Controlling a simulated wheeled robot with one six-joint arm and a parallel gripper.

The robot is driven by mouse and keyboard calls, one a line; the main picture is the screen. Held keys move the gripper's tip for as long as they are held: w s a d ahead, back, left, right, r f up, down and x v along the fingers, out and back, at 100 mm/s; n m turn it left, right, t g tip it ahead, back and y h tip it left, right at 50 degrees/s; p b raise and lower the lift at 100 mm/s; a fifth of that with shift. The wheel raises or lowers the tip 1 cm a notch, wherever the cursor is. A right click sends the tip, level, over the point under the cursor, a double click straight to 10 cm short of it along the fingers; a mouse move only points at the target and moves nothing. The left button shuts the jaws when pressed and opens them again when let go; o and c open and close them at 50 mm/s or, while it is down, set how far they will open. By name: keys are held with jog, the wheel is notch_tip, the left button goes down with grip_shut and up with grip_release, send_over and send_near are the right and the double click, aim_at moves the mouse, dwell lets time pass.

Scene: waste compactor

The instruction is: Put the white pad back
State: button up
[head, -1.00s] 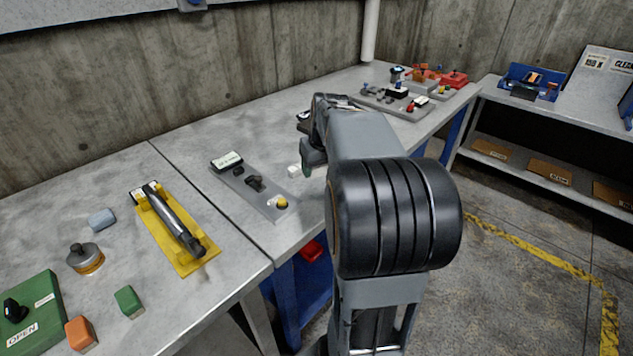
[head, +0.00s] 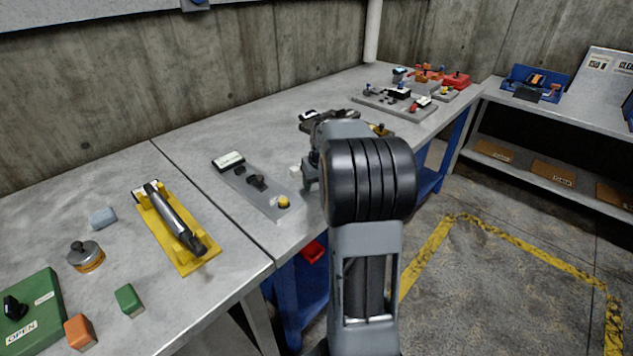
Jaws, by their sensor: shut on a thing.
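A small white block, which looks like the white pad (head: 296,171), shows in the head view just right of the grey plate on the bench. My gripper (head: 309,176) is right beside its right side, low over the bench. The gripper is shut on the pad, as far as I can tell. The fingertips are small, and my own arm hides most of the gripper, so the exact grip is unclear. I cannot tell whether the pad touches the bench.
The grey plate (head: 243,184) with a yellow knob lies left of the gripper. A yellow cradle (head: 163,235) holds a metal cylinder. Blue (head: 102,218), green (head: 129,300) and orange (head: 80,332) blocks lie at left. A dark fixture (head: 307,125) stands behind the gripper.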

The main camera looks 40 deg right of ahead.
jog(key=shift+f, duration=0.15)
jog(key=o, duration=1)
